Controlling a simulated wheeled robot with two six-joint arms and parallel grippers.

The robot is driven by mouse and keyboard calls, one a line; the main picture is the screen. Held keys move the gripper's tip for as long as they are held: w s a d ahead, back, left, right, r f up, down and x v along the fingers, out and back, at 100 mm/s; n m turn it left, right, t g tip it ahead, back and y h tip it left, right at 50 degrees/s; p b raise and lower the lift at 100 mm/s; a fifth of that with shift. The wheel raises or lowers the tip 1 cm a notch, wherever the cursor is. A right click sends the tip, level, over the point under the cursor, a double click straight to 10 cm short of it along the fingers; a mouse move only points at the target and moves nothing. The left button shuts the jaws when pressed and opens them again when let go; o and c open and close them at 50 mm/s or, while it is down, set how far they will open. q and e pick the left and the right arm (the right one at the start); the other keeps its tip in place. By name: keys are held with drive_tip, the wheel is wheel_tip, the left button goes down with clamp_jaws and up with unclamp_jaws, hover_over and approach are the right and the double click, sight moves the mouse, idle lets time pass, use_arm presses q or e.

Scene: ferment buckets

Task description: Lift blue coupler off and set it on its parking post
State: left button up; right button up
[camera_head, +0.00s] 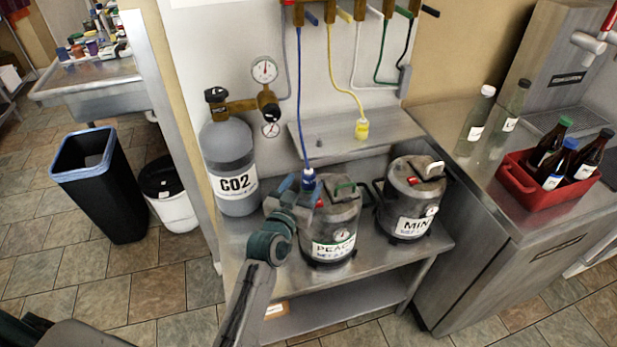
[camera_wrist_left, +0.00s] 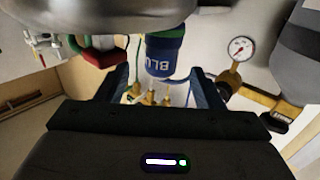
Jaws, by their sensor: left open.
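The blue coupler (camera_head: 308,178) stands upright on top of the PEACH keg (camera_head: 331,222), with a blue hose rising from it. My left gripper (camera_head: 297,192) is open at the coupler. In the left wrist view the coupler (camera_wrist_left: 164,52), lettered "BLU", shows between the two blue fingers (camera_wrist_left: 160,92), which stand apart from its sides. A small grey post (camera_head: 319,142) on the back shelf is bare; I cannot tell whether it is the blue one's parking post. My right gripper is not in view.
A yellow coupler (camera_head: 361,129) with its hose stands on the back shelf (camera_head: 391,127). The MINT keg (camera_head: 408,205) is right of the PEACH keg, and the CO2 cylinder (camera_head: 229,150) with gauges is left. Several coloured hoses hang above.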

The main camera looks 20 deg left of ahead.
sight(305, 179)
use_arm(q)
drive_tip(key=w, duration=0.1)
drive_tip(key=w+p, duration=0.1)
drive_tip(key=w, duration=0.1)
drive_tip(key=w+p, duration=0.1)
drive_tip(key=shift+w+r, duration=0.25)
drive_tip(key=shift+w+d+f, duration=0.1)
drive_tip(key=shift+w+f, duration=0.05)
drive_tip(key=shift+w, duration=0.05)
drive_tip(key=shift+s, duration=0.1)
drive_tip(key=shift+c, duration=0.9)
drive_tip(key=c, duration=1)
drive_tip(key=shift+r, duration=0.2)
